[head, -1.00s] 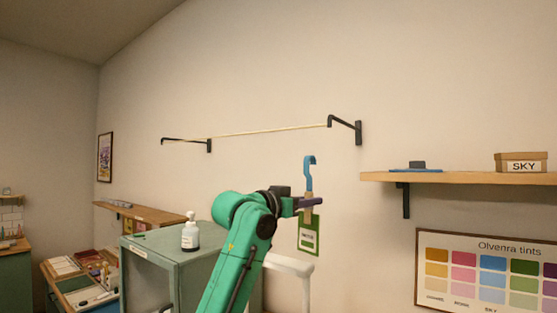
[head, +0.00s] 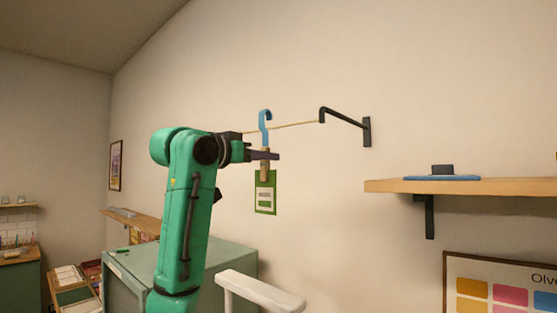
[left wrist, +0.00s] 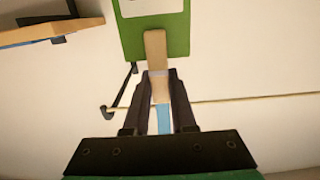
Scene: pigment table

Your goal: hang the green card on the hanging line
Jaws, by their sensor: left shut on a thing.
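The green card (head: 265,200) with a white label hangs upright from a wooden clip with a blue hook (head: 265,125) above it. My left gripper (head: 265,155) is shut on the wooden clip (left wrist: 155,60), which also shows in the left wrist view with the green card (left wrist: 172,38). The hanging line (head: 295,125) is a thin cord running to a black wall bracket (head: 345,120). In the head view the hook's upper part overlaps the line; I cannot tell whether they touch. My arm hides the line's left part. My right gripper is not in view.
A wooden shelf (head: 480,186) with a blue item (head: 435,177) on it juts from the wall at right. A grey-green cabinet (head: 225,262) stands below my arm. A tint chart (head: 500,257) hangs under the shelf. The wall between line and shelf is bare.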

